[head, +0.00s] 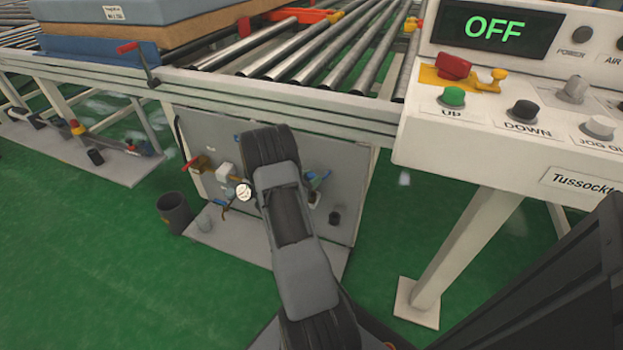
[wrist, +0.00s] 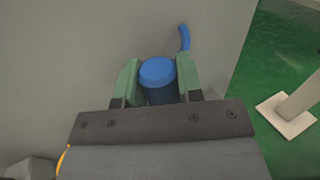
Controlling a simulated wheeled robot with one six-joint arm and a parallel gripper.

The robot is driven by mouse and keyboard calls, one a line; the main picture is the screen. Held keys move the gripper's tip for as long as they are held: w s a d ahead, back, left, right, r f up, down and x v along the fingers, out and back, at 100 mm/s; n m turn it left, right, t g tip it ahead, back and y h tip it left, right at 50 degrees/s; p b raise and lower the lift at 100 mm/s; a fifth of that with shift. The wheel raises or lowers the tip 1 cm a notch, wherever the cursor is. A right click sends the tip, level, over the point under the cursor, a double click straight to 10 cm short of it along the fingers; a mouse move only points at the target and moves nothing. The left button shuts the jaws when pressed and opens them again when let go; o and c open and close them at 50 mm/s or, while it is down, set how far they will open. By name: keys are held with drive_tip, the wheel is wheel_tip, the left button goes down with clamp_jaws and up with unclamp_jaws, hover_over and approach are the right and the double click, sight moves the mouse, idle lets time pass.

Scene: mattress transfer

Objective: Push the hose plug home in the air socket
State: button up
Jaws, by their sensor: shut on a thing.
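The hose plug (wrist: 158,75) is a blue, round-ended cylinder with a darker blue body, between the green fingers of my gripper (wrist: 160,85) in the wrist view. A short piece of blue hose (wrist: 184,38) shows just beyond it against the grey panel. In the head view my arm covers most of this area; a bit of green and blue at my gripper (head: 318,178) shows to the right of the arm, close to the grey panel (head: 345,170). I cannot make out the air socket in either view, nor whether the plug touches it.
A gauge (head: 243,192) and a red-handled valve (head: 200,164) sit on the panel left of my arm. A dark bin (head: 175,213) stands on the green floor. The control console (head: 500,130) reads OFF at the right; its leg (head: 465,245) stands below. Rollers (head: 330,50) run above.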

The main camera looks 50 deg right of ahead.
drive_tip(key=shift+f+b, duration=1.2)
drive_tip(key=shift+f, duration=0.45)
drive_tip(key=o, duration=1)
drive_tip(key=shift+a, duration=0.1)
drive_tip(key=a+p, duration=0.1)
drive_tip(key=a, duration=0.3)
drive_tip(key=w+a+p, duration=0.1)
drive_tip(key=a, duration=0.4)
drive_tip(key=a+p, duration=0.2)
drive_tip(key=a, duration=0.2)
drive_tip(key=shift+w+a, duration=0.25)
drive_tip(key=shift+r, duration=0.1)
